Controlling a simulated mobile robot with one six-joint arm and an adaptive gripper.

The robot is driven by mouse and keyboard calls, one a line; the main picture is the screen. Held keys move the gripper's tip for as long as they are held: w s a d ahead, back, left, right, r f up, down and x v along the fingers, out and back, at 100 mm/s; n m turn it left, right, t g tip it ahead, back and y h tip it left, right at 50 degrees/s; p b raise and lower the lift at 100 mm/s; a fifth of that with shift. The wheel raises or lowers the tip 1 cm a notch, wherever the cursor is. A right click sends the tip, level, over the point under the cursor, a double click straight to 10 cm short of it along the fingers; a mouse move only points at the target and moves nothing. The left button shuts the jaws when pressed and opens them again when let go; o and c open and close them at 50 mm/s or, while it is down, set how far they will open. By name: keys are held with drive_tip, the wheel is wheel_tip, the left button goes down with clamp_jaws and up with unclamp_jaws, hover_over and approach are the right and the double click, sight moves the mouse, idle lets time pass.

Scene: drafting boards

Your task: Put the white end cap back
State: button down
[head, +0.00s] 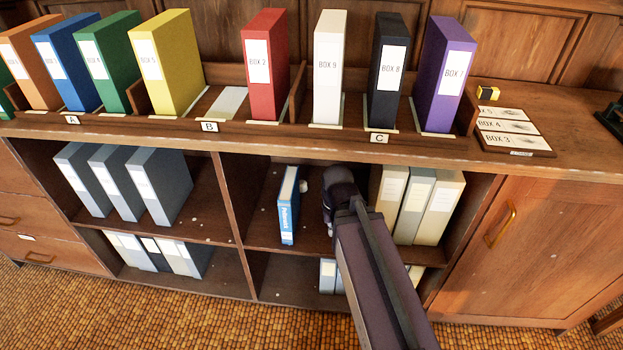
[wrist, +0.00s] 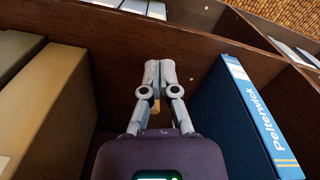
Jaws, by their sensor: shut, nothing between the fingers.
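I cannot make out the white end cap for certain. My gripper (wrist: 160,70) is shut and empty, reaching into the open cabinet's upper right compartment. In the wrist view the blue volume (wrist: 245,115) stands to its right and a tan binder (wrist: 40,105) to its left. A small tan thing (wrist: 155,106) shows through the gap between the finger links.
Coloured box files stand on the cabinet top, including red BOX 2 (head: 266,65) and white BOX 9 (head: 329,70). A pale slab (head: 225,103) lies left of BOX 2. Pale binders (head: 438,208) stand right of my arm. Label cards (head: 512,138) lie at the right.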

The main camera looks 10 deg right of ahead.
sight(309, 189)
drive_tip(key=shift+w, duration=0.35)
drive_tip(key=shift+w+a, duration=0.1)
drive_tip(key=w+n, duration=0.2)
drive_tip(key=w, duration=0.2)
drive_tip(key=w+d+n+y, duration=0.1)
drive_tip(key=w+n, duration=0.1)
drive_tip(key=w, duration=0.2)
drive_tip(key=w+n+b, duration=0.1)
drive_tip(key=w+n, duration=0.2)
drive_tip(key=w, duration=0.2)
drive_tip(key=shift+d+f, duration=0.35)
drive_tip(key=shift+d, duration=0.05)
drive_tip(key=w+d+n+y, duration=0.1)
drive_tip(key=w+d+n, duration=0.1)
drive_tip(key=w+n, duration=0.2)
drive_tip(key=w+d+n+y, duration=0.1)
drive_tip(key=w+n, duration=0.4)
drive_tip(key=w, duration=0.5)
drive_tip(key=shift+w+d+f+t+b, duration=0.15)
drive_tip(key=shift+w+d+t+b, duration=0.2)
drive_tip(key=shift+d, duration=0.45)
drive_tip(key=shift+f, duration=0.1)
drive_tip(key=b+x, duration=1)
drive_tip(key=shift+s+a, duration=0.1)
drive_tip(key=shift+w+a, duration=0.15)
drive_tip(key=shift+a, duration=0.85)
drive_tip(key=shift+w+a, duration=0.2)
drive_tip(key=shift+a, duration=0.8)
